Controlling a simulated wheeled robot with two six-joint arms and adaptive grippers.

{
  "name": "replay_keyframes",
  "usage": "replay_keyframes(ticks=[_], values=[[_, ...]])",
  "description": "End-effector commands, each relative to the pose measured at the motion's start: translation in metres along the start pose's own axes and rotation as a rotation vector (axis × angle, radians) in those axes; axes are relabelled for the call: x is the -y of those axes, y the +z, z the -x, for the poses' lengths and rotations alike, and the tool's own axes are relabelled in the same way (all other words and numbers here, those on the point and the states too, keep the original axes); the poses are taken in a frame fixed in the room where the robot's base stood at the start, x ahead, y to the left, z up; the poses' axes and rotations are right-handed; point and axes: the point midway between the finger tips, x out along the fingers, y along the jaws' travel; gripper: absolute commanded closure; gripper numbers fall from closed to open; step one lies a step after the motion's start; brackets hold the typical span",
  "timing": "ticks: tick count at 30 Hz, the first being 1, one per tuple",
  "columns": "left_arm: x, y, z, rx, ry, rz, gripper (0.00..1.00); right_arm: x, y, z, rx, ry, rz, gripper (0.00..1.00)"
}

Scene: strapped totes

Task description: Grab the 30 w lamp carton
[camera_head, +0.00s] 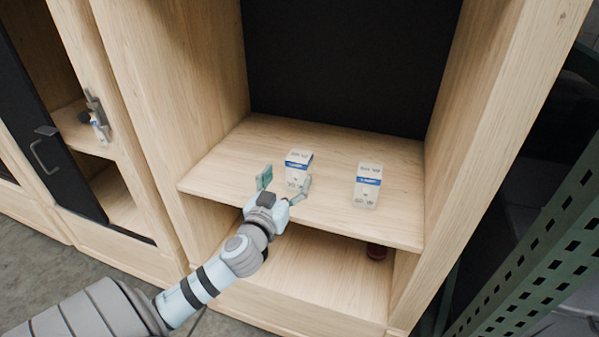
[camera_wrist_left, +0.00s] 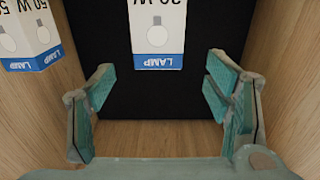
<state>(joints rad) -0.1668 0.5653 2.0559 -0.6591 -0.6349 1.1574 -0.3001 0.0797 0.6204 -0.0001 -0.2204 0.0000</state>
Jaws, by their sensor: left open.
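The lamp carton (camera_head: 299,160) is a white box with a blue band, standing upright on the shelf (camera_head: 230,165). In the left wrist view, this carton (camera_wrist_left: 158,30) appears upside down at top centre; its partly cut-off label seems to read 30 W. My left gripper (camera_head: 284,184) is open just in front of it, with the fingers apart and nothing between them. In the left wrist view, the open fingers (camera_wrist_left: 160,88) lie below the carton on either side. A similar carton (camera_head: 367,186) stands to the right; it shows 50 W in the left wrist view (camera_wrist_left: 30,35).
Wooden side walls (camera_head: 195,70) and a dark back panel (camera_head: 345,60) enclose the shelf. A green perforated upright (camera_head: 530,250) stands at the right. The shelf is free behind and between the cartons.

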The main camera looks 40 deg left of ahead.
Motion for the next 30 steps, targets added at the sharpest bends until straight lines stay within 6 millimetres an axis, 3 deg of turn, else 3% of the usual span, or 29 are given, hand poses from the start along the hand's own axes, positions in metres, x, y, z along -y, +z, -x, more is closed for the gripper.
replay_keyframes(ticks=[3, 8, 14, 21, 23, 30], values=[[0.0, -0.001, -0.025, 0.001, -0.003, 0.002, 0.28, 0.0, 0.0, 0.003, 0.001, 0.0, 0.0, 0.6], [-0.001, -0.002, -0.042, 0.002, -0.003, 0.003, 0.28, 0.0, 0.0, 0.006, 0.001, 0.0, 0.0, 0.6], [-0.003, -0.005, -0.079, 0.004, -0.004, 0.002, 0.28, -0.001, 0.0, 0.012, 0.001, -0.001, 0.0, 0.6], [-0.004, -0.004, -0.085, 0.004, -0.001, 0.001, 0.28, 0.0, -0.001, 0.011, 0.001, -0.001, 0.0, 0.6], [-0.004, -0.004, -0.085, 0.004, -0.001, 0.001, 0.35, 0.0, -0.001, 0.011, 0.0, -0.001, 0.0, 0.6], [-0.004, -0.004, -0.085, 0.004, -0.002, 0.001, 0.73, -0.001, -0.001, 0.011, 0.0, -0.001, 0.0, 0.6]])
